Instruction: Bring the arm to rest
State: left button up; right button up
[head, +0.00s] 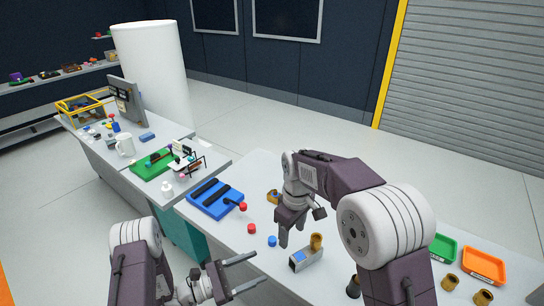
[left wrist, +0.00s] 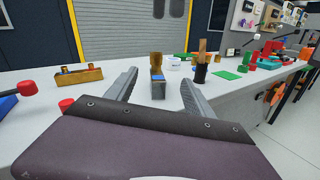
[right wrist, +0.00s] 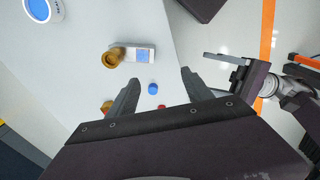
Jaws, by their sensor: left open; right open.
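My left gripper (head: 258,268) is open and empty at the near side of the table in the head view. It points right, its fingers level. In the left wrist view its open fingers (left wrist: 160,88) have nothing between them; a grey block with a brass cylinder stands beyond. My right gripper (head: 293,236) is open and points down over the table, close to the grey block (head: 298,263). In the right wrist view its fingers (right wrist: 160,85) are apart and empty, with a small blue cap (right wrist: 153,88) on the table below. The left gripper also shows there at the right (right wrist: 225,58).
A blue tray (head: 203,204) with black bars lies left of my right gripper. A red cap (head: 251,229) and a brass cylinder (head: 316,241) are nearby. Green (head: 443,248) and orange (head: 484,262) trays are at right. A side table (head: 215,167) stands at left.

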pick_arm(q)
jog(key=s+d+r+m+g+y, duration=0.1)
jog(key=s+d+r+m+g, duration=0.5)
jog(key=s+r+m+g, duration=0.4)
jog(key=s+a+m+g+y, duration=0.2)
jog(key=s+a+m+y, duration=0.1)
jog(key=s+m+y, duration=0.35)
pick_arm(e)
jog(key=s+d+f+m, duration=0.1)
jog(key=s+d+m, duration=0.4)
jog(key=s+d, duration=0.6)
pick_arm(q)
jog(key=w+a+f+m+t+y, duration=0.1)
jog(key=a+f+m+t+y, duration=0.1)
jog(key=a+y, duration=0.2)
jog(key=w+a+f+m+t+y, duration=0.2)
jog(key=a+t+y, duration=0.1)
jog(key=a, duration=0.8)
jog(key=shift+a+f+t+y, duration=0.15)
jog(key=shift+f+t+y, duration=0.15)
jog(key=shift+y, duration=0.55)
pick_arm(e)
jog(key=s+f+m, duration=0.5)
jog(key=s, duration=0.1)
jog(key=shift+s+d+f+t, duration=0.2)
jog(key=shift+s+d+t, duration=0.15)
jog(key=shift+d, duration=0.1)
